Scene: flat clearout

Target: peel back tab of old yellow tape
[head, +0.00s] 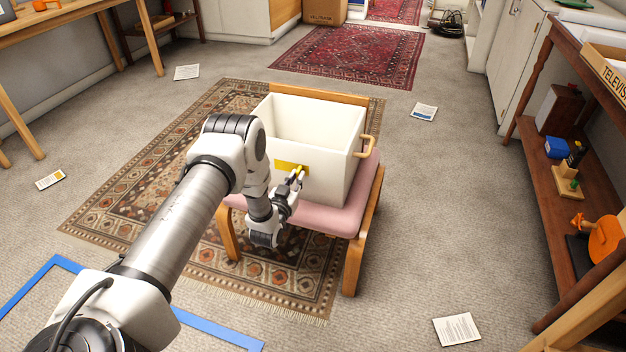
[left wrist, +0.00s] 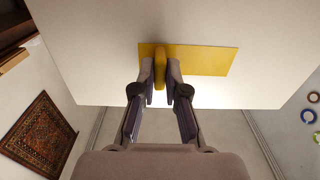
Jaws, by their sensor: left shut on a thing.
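The yellow tape (head: 288,167) is a flat strip on the front wall of a white bin (head: 330,161). In the left wrist view the tape (left wrist: 210,60) lies flat on the white wall, with a raised yellow tab (left wrist: 160,67) at one end. My left gripper (head: 297,177) is at the right end of the tape in the head view. In the left wrist view its fingers (left wrist: 161,82) are closed on the tab from both sides. My right gripper is not in view.
The bin stands on a pink-cushioned wooden chair (head: 322,219) on a patterned rug (head: 130,185). A wooden shelf (head: 545,190) with small objects stands at the right. Papers (head: 456,329) lie on the carpet. Floor between chair and shelf is mostly clear.

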